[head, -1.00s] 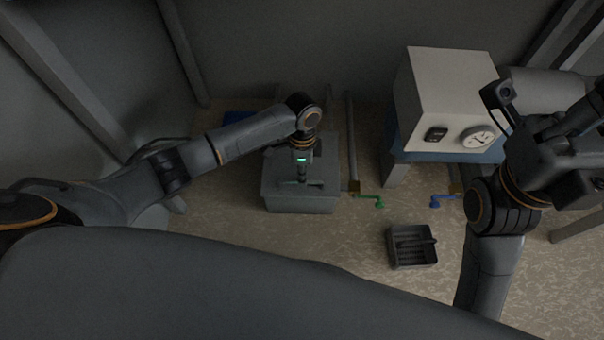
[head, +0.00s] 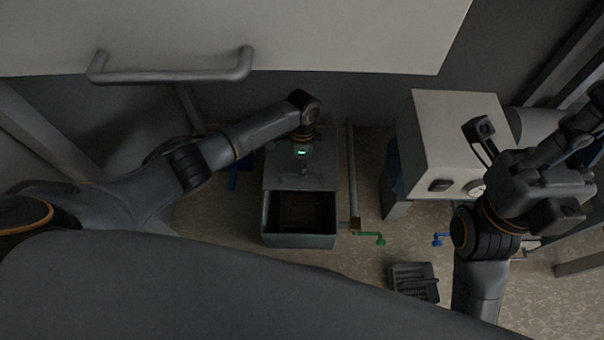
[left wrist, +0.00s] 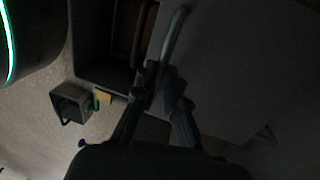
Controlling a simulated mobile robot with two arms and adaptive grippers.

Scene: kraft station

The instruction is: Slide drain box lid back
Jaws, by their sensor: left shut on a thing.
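The grey drain box (head: 298,241) stands on the floor, its near part open and a brownish inside showing. Its flat grey lid (head: 318,178) is slid toward the far side and covers the back part. My left gripper (head: 303,172) points down at the lid, its fingertips hard to see there. In the left wrist view my left gripper (left wrist: 161,82) is shut on the lid's bar handle (left wrist: 175,35), with the lid (left wrist: 225,65) on the right and the open box (left wrist: 90,40) on the left. My right gripper is at the right of the head view, its fingers unclear.
A dark slatted tray (head: 413,282) lies on the floor at front right. A green-handled valve (head: 372,237) and a blue-handled one (head: 441,238) are right of the box. A white cabinet (head: 450,135) stands beyond. A pale panel with a handle (head: 170,76) spans the top.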

